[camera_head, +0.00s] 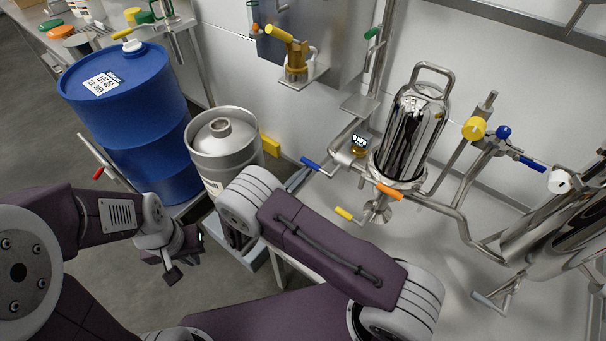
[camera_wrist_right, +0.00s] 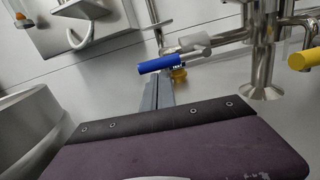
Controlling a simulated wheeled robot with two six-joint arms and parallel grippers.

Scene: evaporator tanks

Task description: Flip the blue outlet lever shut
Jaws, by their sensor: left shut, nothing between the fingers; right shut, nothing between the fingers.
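A blue lever handle (camera_head: 311,163) sticks out to the left from the steel pipework below the polished vessel (camera_head: 408,140). It also shows in the right wrist view (camera_wrist_right: 157,63), lying nearly level. A second blue handle (camera_head: 532,163) is on the pipe at the far right; I cannot tell from labels which is the outlet. My right gripper (camera_head: 298,178) is shut and empty, its grey fingertips close beside the left blue handle. In the right wrist view the fingers (camera_wrist_right: 160,92) end just under the handle; contact is unclear. My left gripper (camera_head: 172,274) is shut and empty, low at the left.
Yellow (camera_head: 344,213) and orange (camera_head: 389,191) handles sit close to the left blue lever. A steel keg (camera_head: 226,150) and a blue drum (camera_head: 130,115) stand to the left. A gauge (camera_head: 359,143) sits above the lever. My right arm hides part of the lower middle.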

